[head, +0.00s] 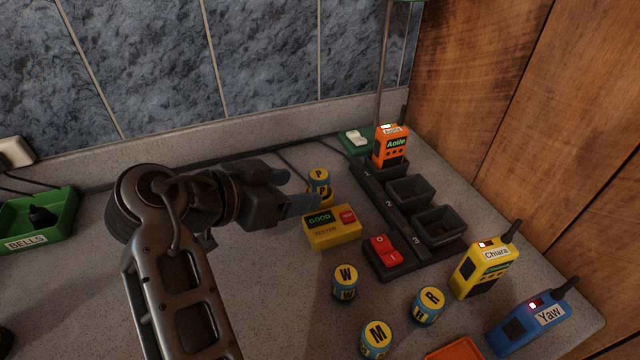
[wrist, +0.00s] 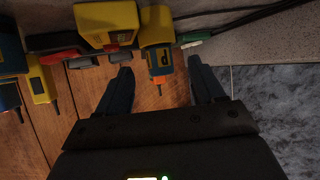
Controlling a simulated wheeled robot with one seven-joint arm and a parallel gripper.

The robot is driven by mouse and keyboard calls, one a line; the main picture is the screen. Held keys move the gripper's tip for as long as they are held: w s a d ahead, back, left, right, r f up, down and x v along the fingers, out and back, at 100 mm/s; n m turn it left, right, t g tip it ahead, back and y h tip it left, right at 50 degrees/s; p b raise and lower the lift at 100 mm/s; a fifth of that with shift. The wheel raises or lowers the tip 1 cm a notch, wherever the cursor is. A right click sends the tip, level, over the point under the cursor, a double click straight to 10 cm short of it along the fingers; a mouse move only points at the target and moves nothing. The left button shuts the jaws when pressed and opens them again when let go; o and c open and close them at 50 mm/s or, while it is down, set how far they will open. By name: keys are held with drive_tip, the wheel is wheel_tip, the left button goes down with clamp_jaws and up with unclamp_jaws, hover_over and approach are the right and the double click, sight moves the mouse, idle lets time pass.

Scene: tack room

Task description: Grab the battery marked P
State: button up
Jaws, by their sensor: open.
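The battery marked P (head: 319,176) stands upright behind the yellow tester, with P on its top and side. It seems to sit in a yellow holder at the tester's back. My gripper (head: 300,191) is open just left of it, fingers pointing at it. In the wrist view the P battery (wrist: 158,59) shows between and just beyond the spread fingertips (wrist: 160,72), with no clear contact. The tester (head: 332,233) shows a green GOOD display and a red part.
Batteries W (head: 345,283), M (head: 376,340) and R (head: 427,306) stand in front. A charger rack (head: 390,203) holds the orange Aoife radio (head: 390,146); two bays are empty. Chiara (head: 484,270) and Yaw (head: 529,324) radios stand right. A green BELLS tray (head: 57,233) is left.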

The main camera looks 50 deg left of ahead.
sight(311, 184)
drive_tip(key=x, duration=0.1)
drive_tip(key=b+x, duration=0.1)
drive_tip(key=x, duration=0.3)
drive_tip(key=shift+w+r+b, duration=0.15)
drive_tip(key=shift+r+b, duration=0.1)
drive_tip(key=shift+b, duration=0.05)
drive_tip(key=shift+c, duration=0.2)
drive_tip(key=c, duration=1.2)
drive_tip(key=shift+r, duration=0.15)
